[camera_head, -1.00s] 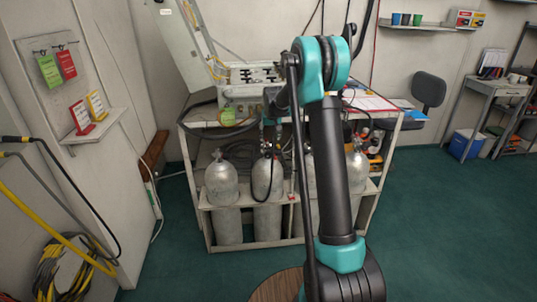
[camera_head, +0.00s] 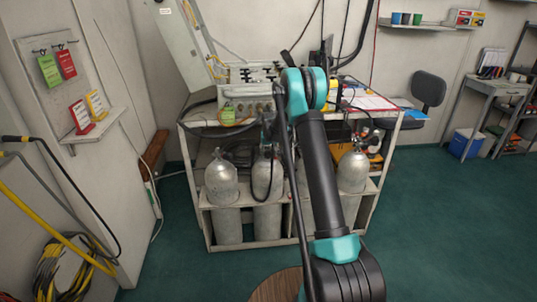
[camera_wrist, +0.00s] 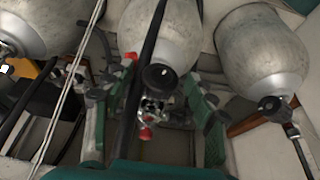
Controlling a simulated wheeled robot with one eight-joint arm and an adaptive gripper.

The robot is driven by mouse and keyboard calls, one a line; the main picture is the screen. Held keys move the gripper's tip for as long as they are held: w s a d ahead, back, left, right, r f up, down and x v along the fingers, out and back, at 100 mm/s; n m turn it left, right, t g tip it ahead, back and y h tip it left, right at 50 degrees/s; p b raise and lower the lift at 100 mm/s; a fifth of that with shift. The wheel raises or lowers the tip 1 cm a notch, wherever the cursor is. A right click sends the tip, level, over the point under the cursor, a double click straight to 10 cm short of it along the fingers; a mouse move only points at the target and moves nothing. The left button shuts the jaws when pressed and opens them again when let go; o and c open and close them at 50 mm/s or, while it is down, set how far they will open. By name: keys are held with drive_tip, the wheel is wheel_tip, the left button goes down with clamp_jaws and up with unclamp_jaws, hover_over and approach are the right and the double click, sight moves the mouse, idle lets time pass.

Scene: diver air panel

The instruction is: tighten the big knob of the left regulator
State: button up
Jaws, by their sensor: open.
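In the wrist view, a small metal fitting with red parts (camera_wrist: 152,108) sits below the middle gas cylinder (camera_wrist: 170,32), which appears upside down. A dark round part (camera_wrist: 160,77) shows at that cylinder's end. I cannot tell which part is the left regulator's big knob. My gripper (camera_wrist: 155,88) is open, with one green-sided finger on each side of the fitting. The fitting shows between the fingers, and I see no clear contact. In the head view, my arm covers the gripper, and the regulators at the cylinder tops are mostly hidden or too small to make out.
Gas cylinders (camera_head: 221,182) stand in a white rack (camera_head: 205,205) under a bench with an open control panel (camera_head: 250,103). A dark hose hangs by the second cylinder (camera_head: 267,186). In the wrist view, a black hose (camera_wrist: 152,35) and pale cords (camera_wrist: 68,95) run close to the fingers.

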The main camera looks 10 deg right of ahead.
drive_tip(key=c, duration=1.1)
drive_tip(key=shift+c, duration=0.2)
drive_tip(key=shift+d+y, duration=0.1)
drive_tip(key=shift+y, duration=0.2)
drive_tip(key=y, duration=0.2)
drive_tip(key=shift+d+m+y, duration=0.25)
drive_tip(key=shift+m+y, duration=0.05)
drive_tip(key=shift+m, duration=0.1)
drive_tip(key=shift+d+f+y, duration=0.1)
drive_tip(key=shift+y, duration=1.1)
drive_tip(key=y, duration=0.2)
drive_tip(key=m+y, duration=0.1)
drive_tip(key=y, duration=0.1)
drive_tip(key=shift+d+f+m+t+y, duration=0.1)
drive_tip(key=shift+f+m+t+y, duration=0.1)
drive_tip(key=shift+m+t+y, duration=0.15)
drive_tip(key=shift+y, duration=0.35)
